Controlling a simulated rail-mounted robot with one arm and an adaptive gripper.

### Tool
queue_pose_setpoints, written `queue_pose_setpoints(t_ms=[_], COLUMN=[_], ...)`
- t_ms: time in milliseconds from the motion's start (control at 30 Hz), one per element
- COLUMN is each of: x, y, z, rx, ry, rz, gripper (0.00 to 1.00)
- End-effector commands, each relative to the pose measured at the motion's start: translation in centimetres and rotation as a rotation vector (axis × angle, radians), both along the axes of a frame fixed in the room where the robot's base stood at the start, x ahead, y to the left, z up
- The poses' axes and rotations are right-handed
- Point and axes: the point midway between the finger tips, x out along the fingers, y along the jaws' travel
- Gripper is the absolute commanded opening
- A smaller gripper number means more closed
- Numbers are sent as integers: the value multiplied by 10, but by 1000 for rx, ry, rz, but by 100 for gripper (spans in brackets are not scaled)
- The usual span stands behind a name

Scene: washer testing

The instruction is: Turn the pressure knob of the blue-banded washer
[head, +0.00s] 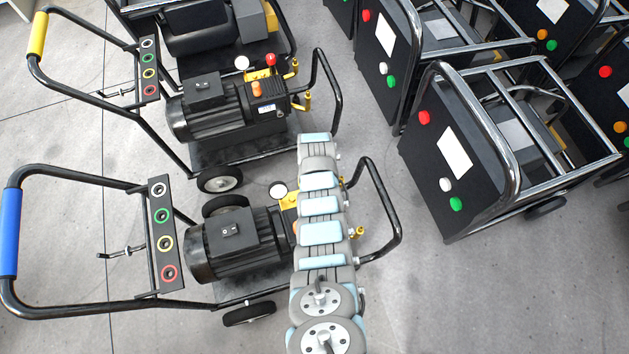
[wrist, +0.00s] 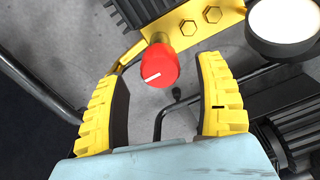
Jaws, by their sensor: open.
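The blue-banded washer has a blue grip (head: 10,232) on its black handle and a dark motor (head: 238,245) at lower left in the head view. Its yellow valve block (head: 290,201) is partly covered by my arm, which hides its knob there. In the wrist view a red knob (wrist: 160,66) with a white pointer line sits at the end of a yellow block (wrist: 205,22). My gripper (wrist: 163,78) is open, its yellow-padded fingers on either side of the knob with visible gaps. My gripper is hidden in the head view.
A pressure gauge (wrist: 284,24) stands right of the block. A yellow-gripped washer (head: 205,110) with its own red knob (head: 271,60) stands behind. Black control boxes in metal frames (head: 455,150) stand to the right. Floor (head: 430,300) at lower right is clear.

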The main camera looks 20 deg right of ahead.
Motion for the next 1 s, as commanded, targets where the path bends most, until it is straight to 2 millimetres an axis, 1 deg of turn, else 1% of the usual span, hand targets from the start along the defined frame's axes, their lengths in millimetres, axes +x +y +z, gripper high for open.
queue_pose_setpoints(t_ms=[433,800,1000], x=[-1,1,-1], y=[0,-1,0], z=[35,77,89], rx=[-2,-1,0], ry=[1,-3,3], rz=[1,0,0], gripper=[70,70,70])
